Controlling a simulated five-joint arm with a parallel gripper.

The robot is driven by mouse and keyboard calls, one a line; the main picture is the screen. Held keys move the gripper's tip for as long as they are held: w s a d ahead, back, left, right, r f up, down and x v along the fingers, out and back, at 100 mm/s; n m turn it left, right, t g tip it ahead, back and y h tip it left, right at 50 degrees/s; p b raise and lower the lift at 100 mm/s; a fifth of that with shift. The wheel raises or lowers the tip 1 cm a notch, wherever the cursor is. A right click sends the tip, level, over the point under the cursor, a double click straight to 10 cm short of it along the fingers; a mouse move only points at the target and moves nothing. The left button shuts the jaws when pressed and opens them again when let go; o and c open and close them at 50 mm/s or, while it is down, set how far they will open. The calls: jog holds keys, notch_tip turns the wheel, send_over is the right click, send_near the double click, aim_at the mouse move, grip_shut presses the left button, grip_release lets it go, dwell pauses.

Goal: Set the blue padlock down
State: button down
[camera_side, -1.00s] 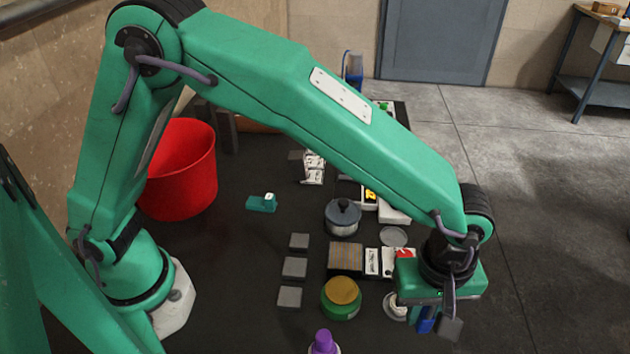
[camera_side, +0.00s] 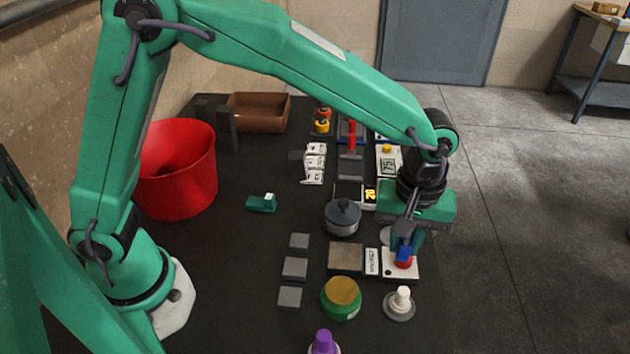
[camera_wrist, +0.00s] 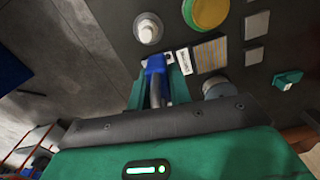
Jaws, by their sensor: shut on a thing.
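The blue padlock (camera_side: 404,254) is held at the tips of my gripper (camera_side: 405,242), which is shut on it. In the side view, it appears in front of a white plate (camera_side: 391,274) with a red round part (camera_side: 403,264). I cannot tell whether the padlock touches them. In the wrist view, the blue padlock (camera_wrist: 155,64) shows between the fingers of my gripper (camera_wrist: 158,82), beside a small white label block (camera_wrist: 185,62). The fingers partly hide the padlock.
A white knob on a grey disc (camera_side: 400,304) stands in front. A ribbed block (camera_side: 345,257), a green-and-yellow round button (camera_side: 341,298) and a lidded grey pot (camera_side: 342,217) stand to the left.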

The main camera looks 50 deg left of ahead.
jog(key=w+a+r+m, duration=0.1)
jog(key=a+r+m, duration=0.2)
jog(key=a, duration=1)
jog(key=w+a+r+m, duration=0.1)
jog(key=a+r+m, duration=0.2)
jog(key=a, duration=1.1)
jog(key=shift+w+m, duration=0.4)
jog(key=shift+m, duration=0.3)
jog(key=shift+d, duration=0.1)
jog(key=w+d+f+n, duration=0.4)
jog(key=d+f, duration=0.1)
jog(key=d, duration=0.4)
jog(key=w+d+f+n, duration=0.4)
jog(key=d+f+n, duration=0.1)
jog(key=d, duration=0.4)
jog(key=shift+f, duration=0.4)
jog(key=shift+f, duration=0.1)
jog(key=shift+f, duration=3.3)
